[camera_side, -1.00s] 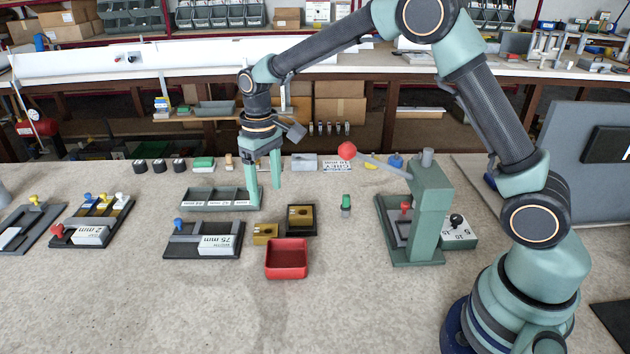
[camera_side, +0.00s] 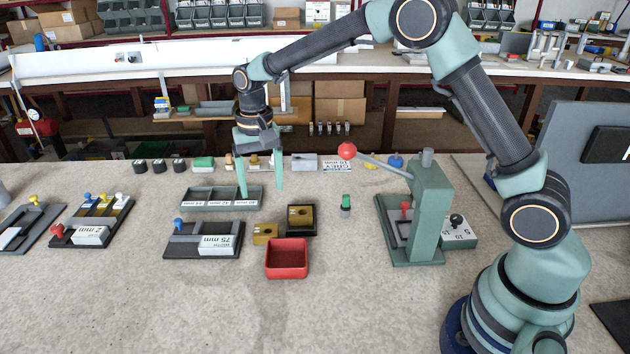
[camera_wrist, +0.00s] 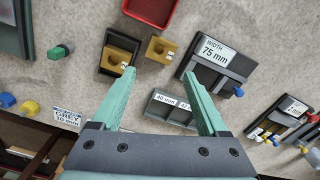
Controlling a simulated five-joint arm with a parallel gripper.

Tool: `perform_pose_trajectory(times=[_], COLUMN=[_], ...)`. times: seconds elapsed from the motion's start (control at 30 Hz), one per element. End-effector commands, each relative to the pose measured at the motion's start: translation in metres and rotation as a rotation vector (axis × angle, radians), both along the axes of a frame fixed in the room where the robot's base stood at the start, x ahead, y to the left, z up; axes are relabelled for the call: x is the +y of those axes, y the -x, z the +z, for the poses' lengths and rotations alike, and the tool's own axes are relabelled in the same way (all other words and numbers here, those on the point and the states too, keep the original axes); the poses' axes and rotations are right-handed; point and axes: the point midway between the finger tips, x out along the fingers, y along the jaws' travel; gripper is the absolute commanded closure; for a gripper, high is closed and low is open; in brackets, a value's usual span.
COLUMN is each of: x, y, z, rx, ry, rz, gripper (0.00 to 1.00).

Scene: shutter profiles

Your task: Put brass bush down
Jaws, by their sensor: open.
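My gripper (camera_side: 261,192) is open and empty, its fingers pointing down over the right end of the grey tray (camera_side: 205,206) with labelled compartments. It also shows open in the wrist view (camera_wrist: 160,73), with nothing between the fingertips. A brass-coloured block (camera_side: 265,234) with a hole stands behind the red bin. A second brass-coloured block (camera_side: 300,216) sits in a black holder (camera_side: 314,230); both also show in the wrist view. A small brass-coloured part (camera_side: 254,162) stands in the back row, seen between the fingers. I cannot tell which of these is the brass bush.
The red bin (camera_side: 286,271) looks empty. A dark fixture (camera_side: 176,248) marked 75 mm lies left of it. A green lever press (camera_side: 428,215) with a red knob (camera_side: 347,151) stands to the right. The front of the bench is clear.

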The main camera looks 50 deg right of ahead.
Motion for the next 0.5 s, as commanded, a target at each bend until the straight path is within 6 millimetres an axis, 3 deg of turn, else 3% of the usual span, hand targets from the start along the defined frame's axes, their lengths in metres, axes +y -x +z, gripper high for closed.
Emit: perform_pose_trajectory(times=[0.1, 0.27, 0.5], x=[0.001, 0.001, 0.001], y=[-0.003, -0.005, -0.004], z=[-0.002, -0.003, -0.037], rx=[0.001, 0.000, 0.005], ry=[0.000, 0.000, 0.002], rz=[-0.172, -0.294, -0.309], gripper=[0.23, 0.23, 0.23])
